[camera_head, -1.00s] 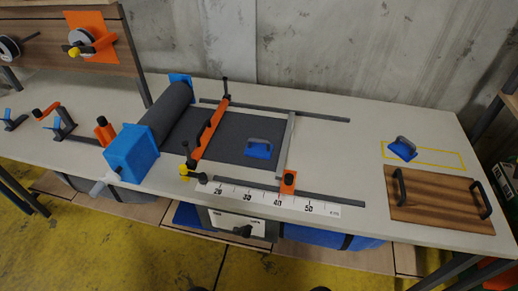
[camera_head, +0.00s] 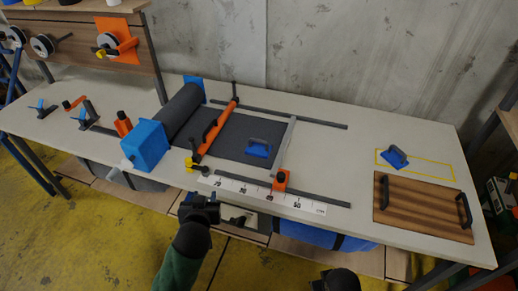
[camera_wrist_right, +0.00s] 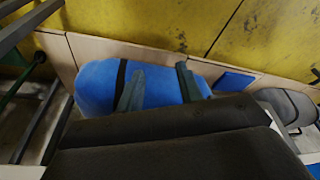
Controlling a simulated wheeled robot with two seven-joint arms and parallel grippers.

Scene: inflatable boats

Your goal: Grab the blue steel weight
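One blue weight with a grey handle (camera_head: 258,149) sits on the dark sheet on the bench, left of the grey crossbar. A second blue weight (camera_head: 396,159) sits at the right, at the yellow outline behind the wooden board. My left gripper (camera_head: 200,205) is in front of the bench's front edge, apart from both weights; its fingers are too dark and small to read. My right gripper shows at the bottom edge of the head view only as a dark part. In the right wrist view its fingers (camera_wrist_right: 158,87) are apart with nothing between them, above a blue bundle (camera_wrist_right: 97,88).
A wooden board with two black handles (camera_head: 423,208) lies at the right. A dark roll (camera_head: 180,110) with blue end holders, an orange bar (camera_head: 217,130) and a ruler strip (camera_head: 258,192) occupy the middle. The bench (camera_head: 350,170) is bare between the rails and the board.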

